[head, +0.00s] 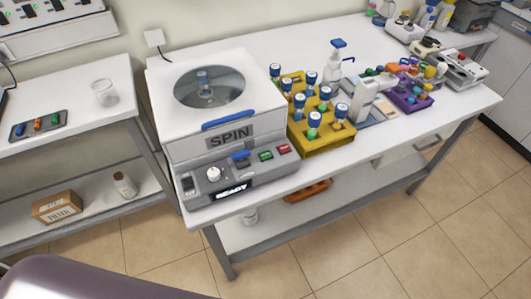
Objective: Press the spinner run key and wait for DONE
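The spinner (180,128) is a white box marked SPIN on the left part of the long table. Its lid (165,62) looks closed, with a round window and a blue handle (228,119). Through the window a blue-capped tube (204,82) shows inside. The grey front panel carries a white knob (213,174), a green key (265,155) and a red key (284,149). The key labels are too small to read. The display (232,191) reads READY. Neither of my grippers is in view.
Yellow racks (318,142) with several blue-capped tubes stand right beside the spinner. A side table (75,95) is at left. The floor (400,230) in front is clear.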

